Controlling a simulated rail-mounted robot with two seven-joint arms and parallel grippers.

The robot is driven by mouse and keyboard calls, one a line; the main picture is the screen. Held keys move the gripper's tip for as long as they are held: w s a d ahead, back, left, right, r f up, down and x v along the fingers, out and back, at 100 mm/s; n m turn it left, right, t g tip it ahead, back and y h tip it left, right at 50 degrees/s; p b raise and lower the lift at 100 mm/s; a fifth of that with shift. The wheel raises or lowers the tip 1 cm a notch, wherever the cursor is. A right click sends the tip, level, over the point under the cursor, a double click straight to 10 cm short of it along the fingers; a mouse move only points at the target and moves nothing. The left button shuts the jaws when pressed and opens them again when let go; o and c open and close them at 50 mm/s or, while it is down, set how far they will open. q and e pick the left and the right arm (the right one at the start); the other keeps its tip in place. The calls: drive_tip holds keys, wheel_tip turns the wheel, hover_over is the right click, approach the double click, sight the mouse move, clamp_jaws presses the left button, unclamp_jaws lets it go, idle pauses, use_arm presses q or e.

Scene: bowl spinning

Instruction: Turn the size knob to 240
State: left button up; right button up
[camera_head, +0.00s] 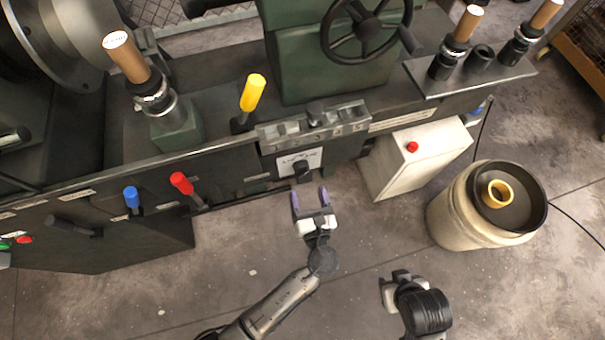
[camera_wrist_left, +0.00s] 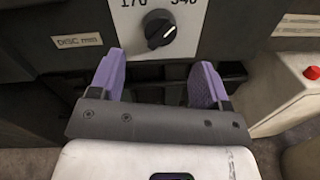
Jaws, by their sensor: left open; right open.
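The black size knob (camera_head: 301,168) sits on a white dial plate (camera_head: 288,162) on the machine's front. In the left wrist view the knob (camera_wrist_left: 158,28) shows a small pale mark on its right side. Partly cut-off numbers, seemingly 170 and 340, stand to its left and right; the top of the dial is out of view. My left gripper (camera_head: 310,194), with purple fingers, is open and empty just in front of the knob, apart from it. Its fingers (camera_wrist_left: 160,76) show below the knob in the left wrist view. My right gripper (camera_head: 392,284) is open, low over the floor, away from the machine.
A white box with a red button (camera_head: 412,147) stands right of the dial. A barrel (camera_head: 460,215) holding a yellow ring (camera_head: 498,194) is further right. Red (camera_head: 181,183), blue (camera_head: 131,198) and yellow (camera_head: 252,93) levers are on the left. The floor in front is clear.

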sight(303, 175)
use_arm(q)
drive_tip(key=shift+b+x, duration=1.1)
drive_tip(key=shift+x, duration=2.3)
drive_tip(key=c, duration=0.9)
